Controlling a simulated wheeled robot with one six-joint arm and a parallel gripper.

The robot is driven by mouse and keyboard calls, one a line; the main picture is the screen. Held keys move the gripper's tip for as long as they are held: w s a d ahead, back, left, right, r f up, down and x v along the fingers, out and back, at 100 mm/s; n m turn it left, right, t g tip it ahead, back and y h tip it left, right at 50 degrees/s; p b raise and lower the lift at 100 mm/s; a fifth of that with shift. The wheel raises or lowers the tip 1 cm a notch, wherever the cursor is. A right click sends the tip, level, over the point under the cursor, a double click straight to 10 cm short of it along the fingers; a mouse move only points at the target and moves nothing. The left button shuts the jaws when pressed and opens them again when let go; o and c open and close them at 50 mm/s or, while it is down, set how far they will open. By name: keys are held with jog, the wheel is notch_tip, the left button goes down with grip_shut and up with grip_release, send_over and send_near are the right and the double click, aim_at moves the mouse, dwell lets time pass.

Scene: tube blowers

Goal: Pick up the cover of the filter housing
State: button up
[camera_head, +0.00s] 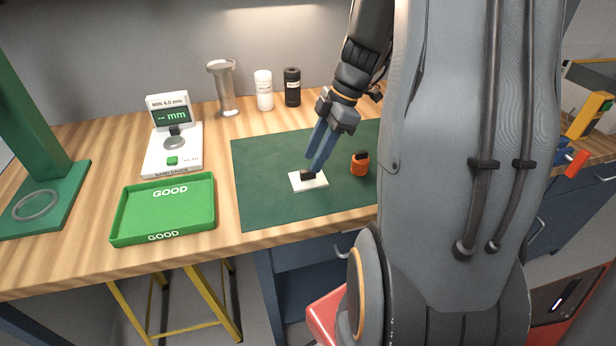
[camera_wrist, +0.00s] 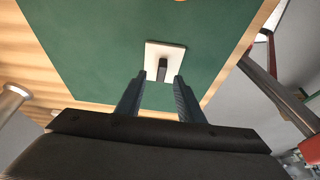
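A white square plate (camera_head: 319,183) with a dark upright block (camera_head: 307,175) on it lies on the green mat; I take this to be the filter housing cover with its handle, but no label shows. The wrist view shows the plate (camera_wrist: 153,58) and the block (camera_wrist: 161,71) just ahead of my fingertips. My gripper (camera_head: 312,168) points down at the plate from above. In the wrist view my gripper (camera_wrist: 158,80) has its two blue fingers apart, with the block roughly in line with the gap. Nothing appears held. Any contact cannot be told.
An orange round piece with a black top (camera_head: 360,165) stands right of the plate on the mat (camera_head: 265,190). A green GOOD tray (camera_head: 128,228), a sand-gauge scale (camera_head: 160,160), a metal cylinder (camera_head: 224,90) and two bottles stand left and behind. The mat's left side is clear.

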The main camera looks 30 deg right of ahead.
aim_at(308, 176)
jog(key=shift+p+x, duration=0.4)
jog(key=shift+x, duration=1.3)
jog(key=shift+s, duration=0.1)
grip_shut()
jog(key=shift+r, duration=0.1)
